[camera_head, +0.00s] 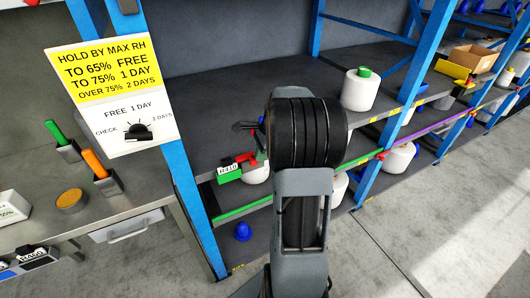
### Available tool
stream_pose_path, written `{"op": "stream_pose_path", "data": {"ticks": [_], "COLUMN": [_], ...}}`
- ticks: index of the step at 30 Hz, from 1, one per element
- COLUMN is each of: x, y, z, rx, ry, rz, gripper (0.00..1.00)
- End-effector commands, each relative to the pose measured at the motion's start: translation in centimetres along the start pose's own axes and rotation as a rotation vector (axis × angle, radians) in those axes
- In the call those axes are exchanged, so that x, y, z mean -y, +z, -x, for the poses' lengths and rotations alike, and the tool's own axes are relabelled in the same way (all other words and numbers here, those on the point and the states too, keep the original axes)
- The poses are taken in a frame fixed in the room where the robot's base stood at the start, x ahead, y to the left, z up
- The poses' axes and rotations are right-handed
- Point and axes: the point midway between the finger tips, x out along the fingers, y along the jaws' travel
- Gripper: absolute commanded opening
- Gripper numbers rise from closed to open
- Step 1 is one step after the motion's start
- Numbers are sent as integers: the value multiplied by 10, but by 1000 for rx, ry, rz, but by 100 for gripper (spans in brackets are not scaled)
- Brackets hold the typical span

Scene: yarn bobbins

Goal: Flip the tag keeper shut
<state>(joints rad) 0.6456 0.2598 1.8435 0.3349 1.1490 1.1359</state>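A small green holder with a white printed tag (229,169) sits at the front edge of the shelf, left of my arm. A red piece (246,157) lies against its right end; this looks like the tag keeper, but my arm partly hides the area and I cannot tell whether it is open. My arm's black wrist and grey link fill the middle of the view. A dark slim part, perhaps of my gripper (245,126), juts out left of the wrist above the holder. The fingertips are not clearly seen.
A white bobbin with a green top (360,90) stands on the shelf to the right. Another white bobbin (256,174) is partly hidden beside the holder. A blue upright (185,150) stands at left, near a hold-time sign (103,72). Floor at right is clear.

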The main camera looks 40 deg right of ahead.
Motion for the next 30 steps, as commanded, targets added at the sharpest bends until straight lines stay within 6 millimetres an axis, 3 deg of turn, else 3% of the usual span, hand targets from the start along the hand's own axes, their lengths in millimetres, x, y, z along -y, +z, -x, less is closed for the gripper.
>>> {"op": "stream_pose_path", "data": {"ticks": [6, 18, 24, 30], "x": [4, 5, 5, 4], "y": [-24, -23, -22, -22], "z": [21, 92, 109, 114], "rx": [-1, -1, 0, 0], "ry": [1, 0, 2, 3], "rz": [9, 11, 10, 11], "gripper": [0, 0, 0, 0]}}
